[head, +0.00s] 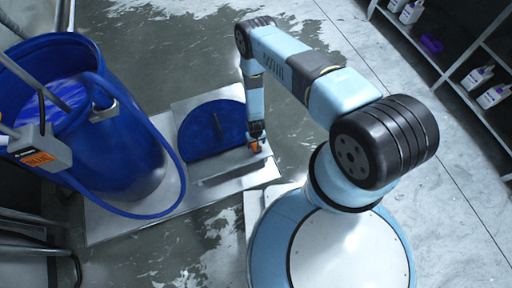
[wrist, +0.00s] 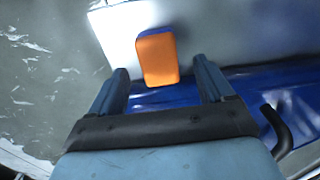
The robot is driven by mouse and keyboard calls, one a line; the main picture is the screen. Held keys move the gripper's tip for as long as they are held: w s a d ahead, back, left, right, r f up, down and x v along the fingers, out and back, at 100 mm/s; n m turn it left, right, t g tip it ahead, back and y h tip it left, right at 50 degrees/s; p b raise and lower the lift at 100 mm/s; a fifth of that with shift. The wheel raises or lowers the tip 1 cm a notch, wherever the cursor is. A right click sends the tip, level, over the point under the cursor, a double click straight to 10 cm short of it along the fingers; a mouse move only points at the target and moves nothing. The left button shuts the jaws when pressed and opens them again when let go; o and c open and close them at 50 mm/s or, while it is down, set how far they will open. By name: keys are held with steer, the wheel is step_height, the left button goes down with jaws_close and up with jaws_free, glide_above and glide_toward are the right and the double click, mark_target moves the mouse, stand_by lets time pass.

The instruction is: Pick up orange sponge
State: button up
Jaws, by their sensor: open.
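The orange sponge (wrist: 158,59) lies on a pale metal plate in the wrist view, with a dark blue edge showing along its top. It sits ahead of and between the two fingers of my gripper (wrist: 165,84), which are apart with nothing held. In the head view the sponge (head: 256,147) is a small orange patch right at the tip of my gripper (head: 255,138). My arm hides part of it there. I cannot tell the exact height of the fingers above the plate.
A blue half-round lid (head: 208,130) lies on the metal platform (head: 262,172) left of my gripper. A large blue barrel (head: 130,165) with blue liquid and a hose stands further left. A shelf (head: 463,82) with bottles is at the upper right. The wet floor between is clear.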

steer(key=shift+d+f, duration=0.1)
steer(key=shift+f, duration=1.85)
steer(key=shift+c, duration=0.3)
steer(key=c, duration=1.1)
steer(key=shift+o, duration=0.2)
steer(key=shift+r, duration=0.15)
steer(key=shift+w+r, duration=0.1)
steer(key=shift+r, duration=0.5)
steer(key=s+d+r, duration=0.4)
steer(key=s+r, duration=0.7)
steer(key=s, duration=0.2)
steer(key=shift+s+r, duration=0.25)
steer(key=shift+r, duration=0.05)
